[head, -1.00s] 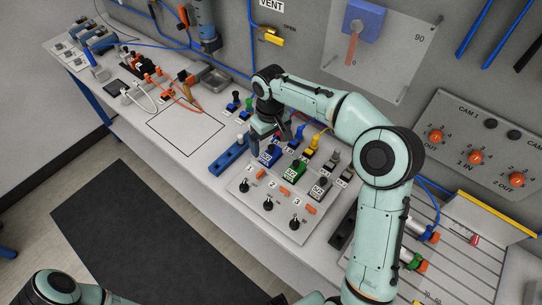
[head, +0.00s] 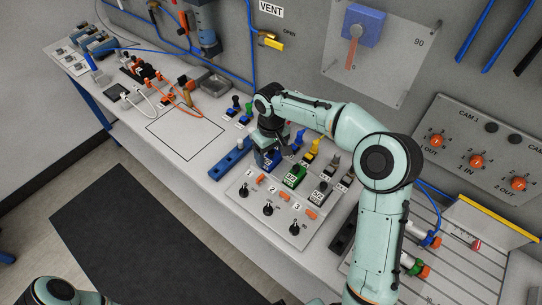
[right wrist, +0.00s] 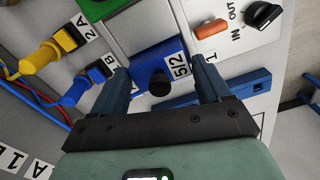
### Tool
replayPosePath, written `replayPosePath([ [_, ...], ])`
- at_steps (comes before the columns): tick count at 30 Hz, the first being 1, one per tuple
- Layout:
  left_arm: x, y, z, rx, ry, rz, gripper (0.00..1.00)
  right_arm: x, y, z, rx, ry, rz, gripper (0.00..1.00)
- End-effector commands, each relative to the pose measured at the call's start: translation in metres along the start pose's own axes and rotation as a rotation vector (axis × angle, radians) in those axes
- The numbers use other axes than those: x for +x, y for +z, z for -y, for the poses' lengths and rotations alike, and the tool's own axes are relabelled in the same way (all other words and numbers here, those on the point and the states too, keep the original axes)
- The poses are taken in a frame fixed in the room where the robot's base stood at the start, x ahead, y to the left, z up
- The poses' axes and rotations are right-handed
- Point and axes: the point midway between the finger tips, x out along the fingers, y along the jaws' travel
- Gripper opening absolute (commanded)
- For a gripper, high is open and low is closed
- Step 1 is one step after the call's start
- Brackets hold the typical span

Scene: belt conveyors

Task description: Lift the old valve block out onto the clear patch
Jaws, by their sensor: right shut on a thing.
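The blue valve block (head: 267,160) labelled 5/2 sits on the grey panel at the end of a row of blocks. In the right wrist view the block (right wrist: 165,66) lies between my right gripper's fingers (right wrist: 160,85), with a black round knob on its near face. My right gripper (head: 267,150) points down and is shut on it; its arm hides part of the block. The clear patch is a black-outlined empty rectangle (head: 185,137) on the bench, left of the panel. My left gripper is out of view.
A green block (head: 294,177) and a grey block (head: 320,191) stand beside the blue one. Blue and yellow plugs (right wrist: 45,58) with tubes are close behind. A blue bar (head: 230,158) lies between the panel and the patch. Orange leads (head: 185,95) lie behind the patch.

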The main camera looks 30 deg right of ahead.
Motion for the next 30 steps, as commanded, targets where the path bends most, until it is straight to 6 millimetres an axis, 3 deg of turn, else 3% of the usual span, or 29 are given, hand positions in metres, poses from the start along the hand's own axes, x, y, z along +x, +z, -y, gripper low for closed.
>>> replayPosePath([
  [15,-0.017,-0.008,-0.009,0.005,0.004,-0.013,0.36,-0.09,-0.001,0.0,-0.001,0.002,-0.005,0.4],
  [30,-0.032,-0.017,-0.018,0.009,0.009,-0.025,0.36,-0.117,-0.001,0.0,-0.001,0.001,-0.003,0.4],
])
